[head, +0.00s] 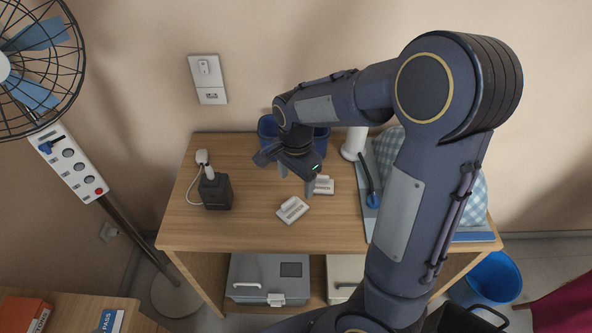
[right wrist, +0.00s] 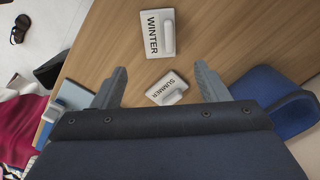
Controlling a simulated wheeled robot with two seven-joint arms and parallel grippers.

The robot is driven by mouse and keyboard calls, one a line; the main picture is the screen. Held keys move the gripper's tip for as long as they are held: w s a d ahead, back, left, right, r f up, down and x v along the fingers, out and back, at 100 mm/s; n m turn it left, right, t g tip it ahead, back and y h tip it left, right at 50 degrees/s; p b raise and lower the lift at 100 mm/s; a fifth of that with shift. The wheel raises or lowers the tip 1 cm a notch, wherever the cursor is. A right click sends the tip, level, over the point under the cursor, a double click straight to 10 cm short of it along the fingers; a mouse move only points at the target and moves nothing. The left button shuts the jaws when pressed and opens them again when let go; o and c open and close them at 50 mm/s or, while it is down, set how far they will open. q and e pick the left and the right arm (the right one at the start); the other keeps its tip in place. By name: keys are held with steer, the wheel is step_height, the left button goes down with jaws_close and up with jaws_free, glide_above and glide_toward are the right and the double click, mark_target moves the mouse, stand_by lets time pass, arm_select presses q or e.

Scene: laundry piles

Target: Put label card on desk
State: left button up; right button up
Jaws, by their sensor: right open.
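Two white label cards lie on the wooden desk (head: 230,235). The front one (head: 292,209) reads WINTER in the right wrist view (right wrist: 158,34). The other (head: 324,186) lies farther back and right and reads SUMMER in the right wrist view (right wrist: 167,88). Each card has a raised white grip. My right gripper (head: 297,179) is open and empty above the desk, near both cards. In the right wrist view its fingers (right wrist: 160,72) stand apart, with the SUMMER card seen between them and the WINTER card beyond. My left gripper is not in view.
A black box with a white cable (head: 215,192) stands at the desk's left. A blue container (head: 267,128) is at the back. A white cylinder (head: 353,145) and blue checked cloth (head: 475,190) are at the right. The desk's front left is clear. A fan (head: 45,60) stands left.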

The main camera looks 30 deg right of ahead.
steer(key=s+a+r+n+t+y, duration=0.2)
steer(key=s+r+n, duration=0.2)
steer(key=s+n, duration=0.3)
steer(key=s+a+r+n+t+y, duration=0.1)
steer(key=s+a+r+n+t, duration=0.2)
steer(key=s+n, duration=0.3)
steer(key=s+r, duration=0.1)
steer(key=s, duration=0.3)
steer(key=shift+a+r+n+t+y, duration=0.2)
steer(key=shift+r+n+t+y, duration=0.1)
steer(key=shift+n+y, duration=0.1)
